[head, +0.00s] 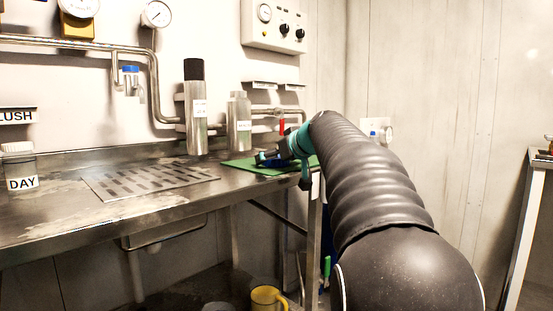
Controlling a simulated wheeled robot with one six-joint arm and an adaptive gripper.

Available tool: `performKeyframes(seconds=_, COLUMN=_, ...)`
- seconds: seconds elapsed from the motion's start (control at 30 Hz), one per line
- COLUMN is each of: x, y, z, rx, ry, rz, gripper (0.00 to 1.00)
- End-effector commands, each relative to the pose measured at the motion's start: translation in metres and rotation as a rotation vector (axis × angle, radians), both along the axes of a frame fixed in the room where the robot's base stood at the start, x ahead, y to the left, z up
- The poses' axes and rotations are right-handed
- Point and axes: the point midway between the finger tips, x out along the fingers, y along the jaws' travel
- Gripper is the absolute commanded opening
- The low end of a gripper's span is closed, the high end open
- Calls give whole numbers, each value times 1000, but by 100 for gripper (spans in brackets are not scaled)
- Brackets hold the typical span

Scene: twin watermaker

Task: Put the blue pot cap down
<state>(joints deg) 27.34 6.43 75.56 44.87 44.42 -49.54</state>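My gripper (268,160) is at the end of my dark ribbed arm, over a green mat (238,166) at the right end of the steel counter. Its dark fingers are small and partly merged with a dark blue patch at the tip. I cannot tell whether that patch is the blue pot cap or part of my gripper, nor whether the fingers are open or shut. My wrist and arm hide part of the mat.
A tall steel cylinder with a black top (195,110) and a shorter steel bottle (239,122) stand behind the mat. A slotted drain plate (150,180) is to the left. A DAY jar (20,168) stands far left. A yellow jug (266,299) is below the counter.

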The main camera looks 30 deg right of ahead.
Motion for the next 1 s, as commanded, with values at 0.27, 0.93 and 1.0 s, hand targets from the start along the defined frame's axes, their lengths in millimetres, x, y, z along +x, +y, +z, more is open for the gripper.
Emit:
performKeyframes(seconds=0.27, x=-27, y=-3, z=14, rx=0, ry=-2, rz=-3, gripper=97)
performKeyframes(seconds=0.93, x=-110, y=-10, z=49, rx=0, ry=0, rz=0, gripper=97)
performKeyframes(seconds=1.0, x=-110, y=-10, z=49, rx=0, ry=0, rz=0, gripper=97)
